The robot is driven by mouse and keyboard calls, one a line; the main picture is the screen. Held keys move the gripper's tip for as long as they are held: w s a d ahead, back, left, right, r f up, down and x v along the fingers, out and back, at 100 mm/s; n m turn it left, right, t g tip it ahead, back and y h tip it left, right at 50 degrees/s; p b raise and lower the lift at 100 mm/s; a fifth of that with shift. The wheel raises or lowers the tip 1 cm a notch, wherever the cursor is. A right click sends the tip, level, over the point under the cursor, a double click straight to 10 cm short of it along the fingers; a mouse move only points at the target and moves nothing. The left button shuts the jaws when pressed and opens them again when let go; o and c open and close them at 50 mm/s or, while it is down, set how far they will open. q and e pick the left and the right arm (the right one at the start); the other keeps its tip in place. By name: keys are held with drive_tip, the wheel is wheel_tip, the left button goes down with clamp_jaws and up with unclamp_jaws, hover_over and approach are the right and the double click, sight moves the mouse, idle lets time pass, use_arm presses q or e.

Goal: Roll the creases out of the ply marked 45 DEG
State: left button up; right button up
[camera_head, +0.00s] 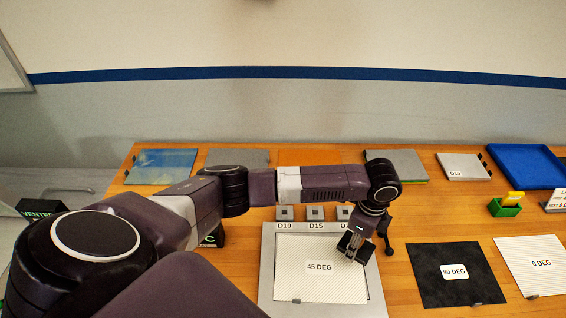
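The ply marked 45 DEG (319,283) is a whitish, finely striped sheet lying on a grey plate (267,270) at the front middle of the table. I cannot make out creases at this size. My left gripper (354,246) points down over the ply's upper right corner, at or just above its surface. Dark and grey parts show at its fingertips; I cannot tell whether they are fingers or a held tool. No separate roller can be made out. My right gripper is not in view.
Small blocks labelled D10 (284,213) and D15 (315,213) stand behind the plate. The black 90 DEG ply (445,290) and white 0 DEG ply (540,281) lie right. A green holder (506,207) and blue tray (523,170) are farther back. Bare wood shows between them.

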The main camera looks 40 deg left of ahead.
use_arm(q)
drive_tip(key=shift+w+d+r, duration=0.15)
drive_tip(key=shift+w+r, duration=0.05)
drive_tip(key=shift+r, duration=0.65)
drive_tip(key=shift+s+r, duration=0.15)
drive_tip(key=shift+r, duration=0.35)
